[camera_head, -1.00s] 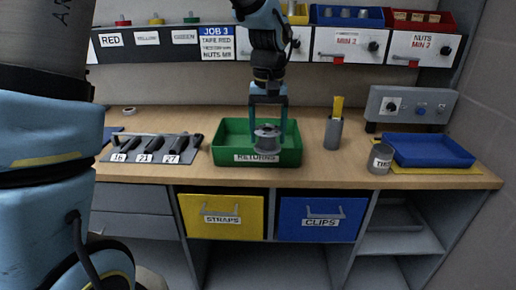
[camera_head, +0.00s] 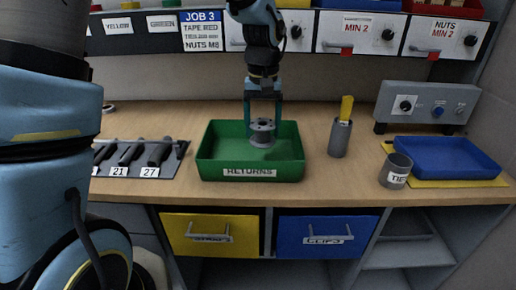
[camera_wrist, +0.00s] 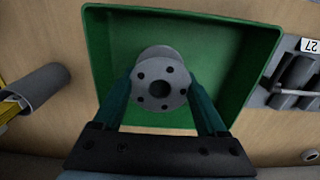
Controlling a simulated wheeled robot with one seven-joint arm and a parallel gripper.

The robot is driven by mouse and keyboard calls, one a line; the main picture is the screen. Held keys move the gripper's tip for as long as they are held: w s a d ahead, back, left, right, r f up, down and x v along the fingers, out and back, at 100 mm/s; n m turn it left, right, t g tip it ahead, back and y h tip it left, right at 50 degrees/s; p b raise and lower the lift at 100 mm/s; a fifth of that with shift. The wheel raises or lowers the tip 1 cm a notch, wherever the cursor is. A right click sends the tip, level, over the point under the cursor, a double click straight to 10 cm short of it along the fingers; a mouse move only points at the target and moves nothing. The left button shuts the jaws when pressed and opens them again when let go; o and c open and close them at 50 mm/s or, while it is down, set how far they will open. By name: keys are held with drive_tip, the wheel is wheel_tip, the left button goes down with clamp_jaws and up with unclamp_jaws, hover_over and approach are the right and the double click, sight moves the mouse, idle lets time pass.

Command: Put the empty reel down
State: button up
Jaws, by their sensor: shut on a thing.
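The empty reel (camera_head: 262,131) is a small grey spool with flanges; the wrist view shows its round face (camera_wrist: 160,88) with a centre hole and several small holes. My gripper (camera_head: 263,118) points down and is shut on the reel, one finger on each side. The reel is over the green RETURNS tray (camera_head: 215,158), inside its outline in both views. I cannot tell whether its underside touches the tray floor. The tray looks otherwise empty in the wrist view (camera_wrist: 108,50).
A grey cup with a yellow item (camera_head: 339,138) stands right of the tray. A TIES can (camera_head: 396,172) and a blue tray (camera_head: 445,155) are further right. A drawer shelf (camera_head: 345,35) runs behind.

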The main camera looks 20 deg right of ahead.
drive_tip(key=shift+f+p, duration=0.5)
drive_tip(key=shift+f, duration=3.05)
drive_tip(key=shift+f, duration=0.15)
drive_tip(key=o, duration=1.5)
drive_tip(key=shift+o, duration=0.2)
wheel_tip(320, 180, up, 12)
drive_tip(key=b, duration=0.1)
